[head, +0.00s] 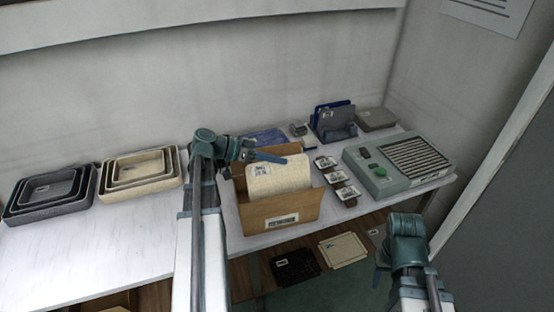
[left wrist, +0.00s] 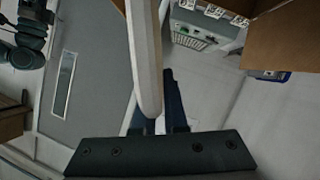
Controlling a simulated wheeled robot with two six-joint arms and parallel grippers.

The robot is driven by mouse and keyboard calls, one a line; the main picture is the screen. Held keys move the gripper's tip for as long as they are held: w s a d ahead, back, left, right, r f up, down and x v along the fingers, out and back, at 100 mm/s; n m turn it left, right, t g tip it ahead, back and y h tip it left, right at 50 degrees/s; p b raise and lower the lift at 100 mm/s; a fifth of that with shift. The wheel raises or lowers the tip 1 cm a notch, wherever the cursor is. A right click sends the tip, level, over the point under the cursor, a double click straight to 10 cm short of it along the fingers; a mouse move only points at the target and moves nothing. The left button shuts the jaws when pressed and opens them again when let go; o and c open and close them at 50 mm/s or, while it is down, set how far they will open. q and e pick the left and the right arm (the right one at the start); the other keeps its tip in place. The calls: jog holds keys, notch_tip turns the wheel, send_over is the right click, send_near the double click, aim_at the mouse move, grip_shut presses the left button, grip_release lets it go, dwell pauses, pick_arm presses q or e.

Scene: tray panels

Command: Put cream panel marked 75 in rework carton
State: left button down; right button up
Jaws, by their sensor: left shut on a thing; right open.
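A cream panel (head: 285,178) stands upright at the mouth of the brown carton (head: 282,217), its lower edge at the front wall; I cannot tell how deep it sits. Its small label is too small to read. My left gripper (head: 268,157) is shut on the panel's top edge. In the left wrist view the panel (left wrist: 146,55) is edge-on between the fingers (left wrist: 158,125), and carton walls (left wrist: 285,35) show at upper right. The carton has a label on its front; its inside is mostly hidden. My right gripper (head: 380,265) is open and empty, low at the right.
Nested cream trays (head: 140,182) and dark trays (head: 50,208) stand on the white table at left. Right of the carton are small labelled blocks (head: 337,178), a green-grey slotted machine (head: 400,163) and a rack with blue panels (head: 333,120). Dark (head: 294,267) and cream (head: 343,250) panels lie below.

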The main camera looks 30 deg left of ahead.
pick_arm(q)
jog(key=shift+f+b, duration=5.9)
jog(key=shift+f, duration=0.4)
jog(key=shift+f+b, duration=0.65)
jog(key=c, duration=0.9)
grip_release()
jog(key=shift+p+v, duration=2.4)
jog(key=shift+v, duration=4.5)
jog(key=shift+s, duration=0.1)
